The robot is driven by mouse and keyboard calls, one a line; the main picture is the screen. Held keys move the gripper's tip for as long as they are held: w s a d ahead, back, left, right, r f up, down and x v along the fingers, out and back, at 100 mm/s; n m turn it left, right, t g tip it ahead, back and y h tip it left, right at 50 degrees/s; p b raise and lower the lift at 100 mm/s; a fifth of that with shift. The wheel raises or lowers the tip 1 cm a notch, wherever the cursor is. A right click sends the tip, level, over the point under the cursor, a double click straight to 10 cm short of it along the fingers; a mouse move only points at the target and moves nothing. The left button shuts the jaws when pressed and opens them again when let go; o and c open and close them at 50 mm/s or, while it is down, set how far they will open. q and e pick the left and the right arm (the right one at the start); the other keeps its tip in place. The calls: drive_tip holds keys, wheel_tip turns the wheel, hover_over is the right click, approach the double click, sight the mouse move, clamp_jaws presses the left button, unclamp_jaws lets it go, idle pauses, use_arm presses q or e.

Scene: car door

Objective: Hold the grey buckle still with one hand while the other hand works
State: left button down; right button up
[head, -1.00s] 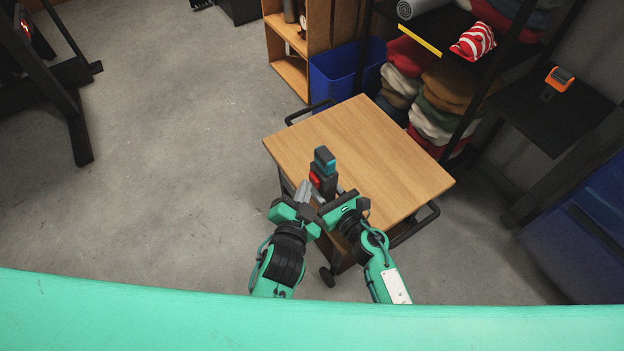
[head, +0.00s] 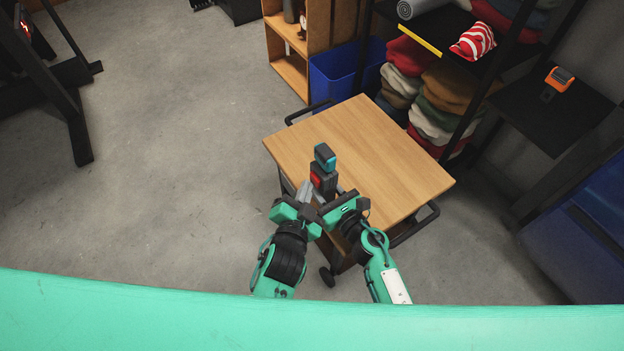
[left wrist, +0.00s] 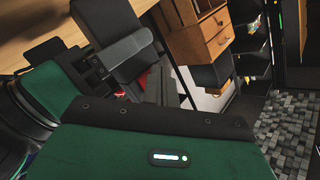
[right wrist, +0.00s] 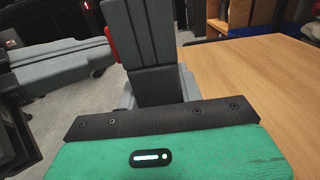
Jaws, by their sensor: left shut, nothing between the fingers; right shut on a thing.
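The grey buckle (head: 325,184) stands upright at the near edge of the wooden cart top, with a red button on its left side. A dark block with teal edges (head: 325,157) sits tilted at its top; whether they touch is unclear. My right gripper (head: 336,199) is shut on the buckle low down; the buckle's grey body (right wrist: 150,45) rises above that gripper in the right wrist view. My left gripper (head: 304,194) is shut and empty beside the buckle's left side, its grey finger (right wrist: 60,62) near the red button (right wrist: 111,45). The fingertips' contact with the button is unclear.
The cart's wooden top (head: 390,150) is clear behind and right of the buckle. A blue bin (head: 335,75) and shelves of folded cloth stand beyond. An orange object (head: 562,79) lies on a black shelf at right.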

use_arm(q)
drive_tip(key=shift+w+d+r, duration=0.15)
drive_tip(key=shift+w+r, duration=0.2)
drive_tip(key=shift+r, duration=0.25)
drive_tip(key=shift+s+a+r, duration=0.35)
drive_tip(key=shift+s+a, duration=0.15)
drive_tip(key=shift+a, duration=0.1)
drive_tip(key=s+a, duration=0.1)
drive_tip(key=a, duration=0.1)
drive_tip(key=s+a, duration=0.2)
drive_tip(key=shift+f, duration=0.1)
idle(0.4)
